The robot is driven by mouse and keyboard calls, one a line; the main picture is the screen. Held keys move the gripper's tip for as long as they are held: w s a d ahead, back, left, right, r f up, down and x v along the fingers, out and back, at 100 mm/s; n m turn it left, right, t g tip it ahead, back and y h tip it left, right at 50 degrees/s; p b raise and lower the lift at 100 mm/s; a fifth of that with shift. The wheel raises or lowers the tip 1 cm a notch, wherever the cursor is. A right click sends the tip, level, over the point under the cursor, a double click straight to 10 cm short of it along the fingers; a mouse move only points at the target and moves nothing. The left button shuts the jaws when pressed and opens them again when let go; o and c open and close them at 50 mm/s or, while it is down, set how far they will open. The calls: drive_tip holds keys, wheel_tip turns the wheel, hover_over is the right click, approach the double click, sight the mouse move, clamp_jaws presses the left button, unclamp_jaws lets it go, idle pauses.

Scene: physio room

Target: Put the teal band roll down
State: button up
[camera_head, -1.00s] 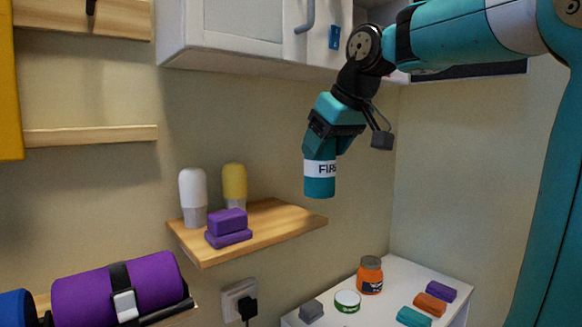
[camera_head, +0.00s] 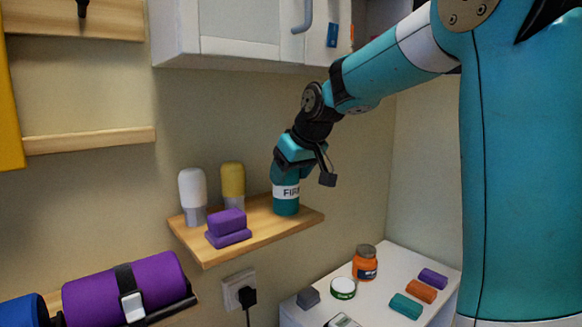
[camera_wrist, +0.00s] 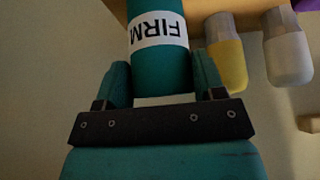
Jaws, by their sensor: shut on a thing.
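The teal band roll (camera_head: 286,203) is upright, with a white label reading FIRM. It is at the right part of the wooden shelf (camera_head: 262,237) in the head view; its lower end meets the shelf in the picture, but I cannot tell whether it touches. My gripper (camera_head: 287,176) is above the roll and shut on its upper part. In the wrist view the roll (camera_wrist: 155,70) sits between both fingers of my gripper (camera_wrist: 160,85).
On the shelf, purple blocks (camera_head: 228,228), a white bottle (camera_head: 192,190) and a yellow bottle (camera_head: 232,182) stand left of the roll. A white cabinet (camera_head: 240,30) hangs above. Below right, a white tabletop (camera_head: 385,270) holds an orange jar (camera_head: 365,263) and several small items.

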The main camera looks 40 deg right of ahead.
drive_tip(key=shift+f, duration=0.15)
drive_tip(key=o, duration=1.1)
drive_tip(key=shift+r, duration=0.2)
drive_tip(key=b+v, duration=0.2)
drive_tip(key=v, duration=1)
drive_tip(key=s+a+f+n+g+y, duration=0.2)
drive_tip(key=s+a+f, duration=0.1)
drive_tip(key=a+f, duration=0.4)
drive_tip(key=s+a+f+n+g+y, duration=0.1)
drive_tip(key=s+a+f+n, duration=0.2)
drive_tip(key=a, duration=0.7)
drive_tip(key=s+a+f+g, duration=0.1)
drive_tip(key=s+a+f, duration=0.1)
drive_tip(key=s+f, duration=0.1)
drive_tip(key=s+a+f+n+g, duration=0.1)
drive_tip(key=s+a+f, duration=0.2)
drive_tip(key=s, duration=0.3)
drive_tip(key=s+a+f+g+y, duration=0.1)
drive_tip(key=s+a+f, duration=0.2)
drive_tip(key=s+f, duration=0.2)
drive_tip(key=shift+s+n+g, duration=0.2)
drive_tip(key=shift+n+g, duration=0.1)
